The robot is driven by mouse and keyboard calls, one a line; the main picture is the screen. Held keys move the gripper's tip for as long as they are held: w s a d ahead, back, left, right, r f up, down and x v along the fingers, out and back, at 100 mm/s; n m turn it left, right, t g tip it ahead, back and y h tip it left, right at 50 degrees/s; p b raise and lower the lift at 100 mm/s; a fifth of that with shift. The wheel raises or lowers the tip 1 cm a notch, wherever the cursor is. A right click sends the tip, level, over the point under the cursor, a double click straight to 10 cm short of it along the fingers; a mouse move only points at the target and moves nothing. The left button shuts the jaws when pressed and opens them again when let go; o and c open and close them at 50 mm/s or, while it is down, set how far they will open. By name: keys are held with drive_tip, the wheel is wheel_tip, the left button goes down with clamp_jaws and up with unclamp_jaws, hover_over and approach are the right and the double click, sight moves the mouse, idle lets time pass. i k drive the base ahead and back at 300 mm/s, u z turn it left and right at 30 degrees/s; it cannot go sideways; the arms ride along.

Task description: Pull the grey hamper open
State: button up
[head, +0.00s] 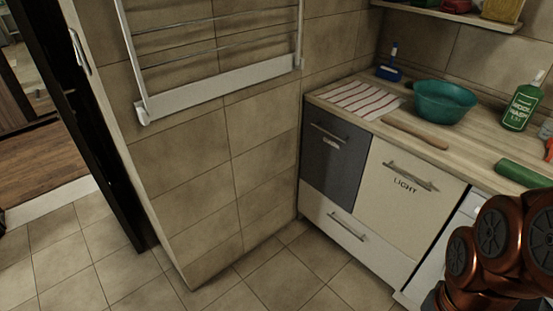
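The grey hamper (333,160) is a dark grey front at the left end of the counter unit, against the tiled wall. It has a horizontal metal bar handle (328,132) near its top, with a small label just below. Its front looks flush with the cream front beside it, so it appears closed. My arm shows as copper-coloured links at the lower right. My gripper is not in view.
A cream front (408,196) marked LIGHT stands right of the hamper, and a white drawer (345,229) lies below. The counter holds a striped cloth (357,98), a teal basin (444,101) and a green bottle (522,104). The tiled floor (287,279) before the unit is clear.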

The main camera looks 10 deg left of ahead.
sight(334, 151)
drive_tip(key=u, duration=0.3)
drive_tip(key=k, duration=0.65)
drive_tip(key=u, duration=0.75)
drive_tip(key=i, duration=1.5)
drive_tip(key=z, duration=0.25)
